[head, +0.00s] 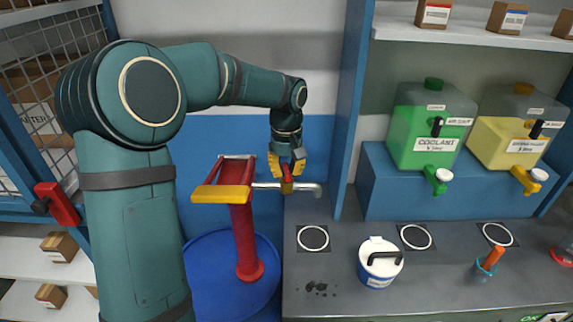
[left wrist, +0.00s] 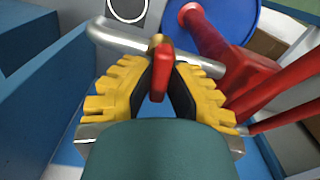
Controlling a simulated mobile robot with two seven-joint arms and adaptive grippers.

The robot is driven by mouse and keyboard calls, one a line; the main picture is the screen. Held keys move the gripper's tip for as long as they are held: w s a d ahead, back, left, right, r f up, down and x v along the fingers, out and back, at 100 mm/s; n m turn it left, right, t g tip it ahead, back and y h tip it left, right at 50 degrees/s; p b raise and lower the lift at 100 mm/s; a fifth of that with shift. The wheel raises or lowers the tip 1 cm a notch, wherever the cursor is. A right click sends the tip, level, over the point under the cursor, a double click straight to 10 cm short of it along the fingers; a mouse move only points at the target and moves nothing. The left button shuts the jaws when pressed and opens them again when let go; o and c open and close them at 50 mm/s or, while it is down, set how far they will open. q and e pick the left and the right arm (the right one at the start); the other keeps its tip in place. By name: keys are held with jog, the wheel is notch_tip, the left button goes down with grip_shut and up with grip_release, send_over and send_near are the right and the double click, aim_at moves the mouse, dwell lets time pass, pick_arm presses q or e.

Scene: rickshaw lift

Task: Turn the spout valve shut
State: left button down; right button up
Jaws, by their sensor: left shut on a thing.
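The spout (head: 306,187) is a grey metal pipe that runs right from the red hand pump (head: 246,235) and bends at its end over the bench's left edge. Its valve (head: 287,187) has a brass body and a red lever. My left gripper (head: 287,167) comes down on the valve from above, its yellow fingers shut on the red lever. In the left wrist view the red lever (left wrist: 162,77) stands between the two fingers, with the brass body (left wrist: 156,41) on the spout (left wrist: 128,38) beyond it. My right gripper is not in view.
The pump stands on a blue drum (head: 205,270) left of the grey bench (head: 335,290). Green (head: 430,130) and yellow (head: 505,140) jugs with taps sit on a blue step. A blue upright post (head: 352,100) is close right of the spout.

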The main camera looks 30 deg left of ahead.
aim_at(287, 169)
pick_arm(q)
jog(key=shift+m+p, duration=0.3)
jog(key=shift+m, duration=0.5)
jog(key=shift+f, duration=0.1)
jog(key=c, duration=0.9)
grip_release()
jog(key=shift+c, duration=0.2)
jog(key=shift+r, duration=0.2)
notch_tip(287, 169, up, 12)
jog(key=shift+s+f, duration=0.1)
jog(key=shift+f, duration=0.1)
